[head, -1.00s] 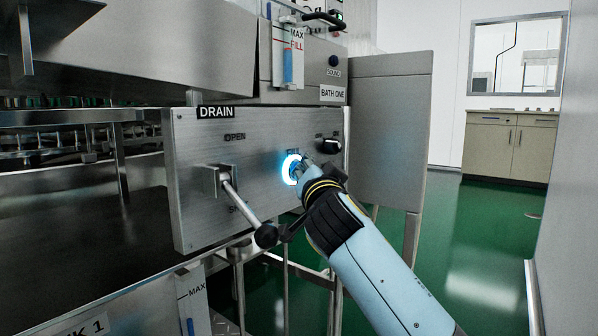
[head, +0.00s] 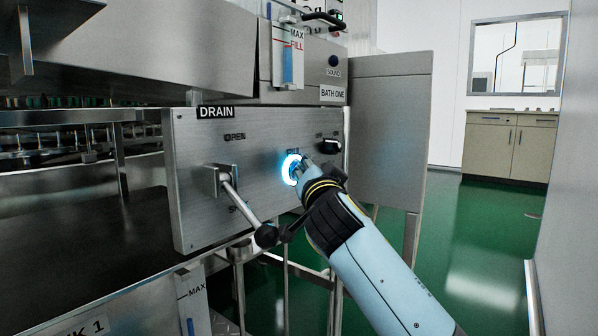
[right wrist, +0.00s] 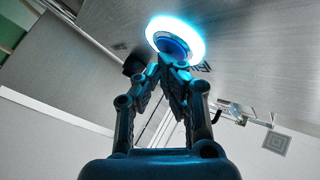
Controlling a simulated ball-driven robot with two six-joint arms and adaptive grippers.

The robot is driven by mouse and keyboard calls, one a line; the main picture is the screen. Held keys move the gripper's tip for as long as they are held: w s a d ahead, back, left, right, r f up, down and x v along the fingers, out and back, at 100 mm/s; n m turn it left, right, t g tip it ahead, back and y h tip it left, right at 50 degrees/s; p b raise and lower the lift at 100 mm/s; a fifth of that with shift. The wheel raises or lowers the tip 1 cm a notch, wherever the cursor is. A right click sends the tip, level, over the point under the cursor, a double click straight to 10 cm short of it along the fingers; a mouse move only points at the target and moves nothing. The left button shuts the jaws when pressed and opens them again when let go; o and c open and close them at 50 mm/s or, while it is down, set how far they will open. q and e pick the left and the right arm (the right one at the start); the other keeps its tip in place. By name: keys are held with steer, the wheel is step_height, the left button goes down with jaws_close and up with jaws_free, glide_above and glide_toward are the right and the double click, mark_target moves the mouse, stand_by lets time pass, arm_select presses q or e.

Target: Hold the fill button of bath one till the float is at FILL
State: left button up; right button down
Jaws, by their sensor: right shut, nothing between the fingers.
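The fill button (head: 290,169) of bath one is on the steel drain panel, with its ring lit bright blue-white. It also shows in the right wrist view (right wrist: 174,42). My right gripper (head: 301,168) is shut and empty, its fingertips (right wrist: 173,66) at the button's blue face and appearing to touch it. The level gauge (head: 281,72) above has MAX and a red FILL mark. Its blue float (head: 288,66) has its top close to the FILL line; the exact gap is too small to tell. My left gripper is out of view.
A drain lever (head: 240,206) with a black knob sticks out left of the button, close to my right wrist. A black knob (head: 328,146) is right of the button. A second gauge (head: 192,302) is lower left. The green floor (head: 490,240) at right is clear.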

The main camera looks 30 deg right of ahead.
steer(key=shift+s+d, duration=0.1)
steer(key=shift+s, duration=0.05)
steer(key=shift+s+d, duration=0.25)
steer(key=shift+s, duration=0.4)
steer(key=shift+s+d+b, duration=0.15)
steer(key=shift+s+d, duration=0.15)
steer(key=shift+s, duration=0.5)
steer(key=shift+s+d+b, duration=0.15)
steer(key=shift+s+d, duration=0.2)
steer(key=shift+s, duration=0.4)
steer(key=shift+s+d+b, duration=0.15)
steer(key=shift+s+d, duration=0.15)
steer(key=shift+s, duration=0.5)
steer(key=shift+f, duration=0.15)
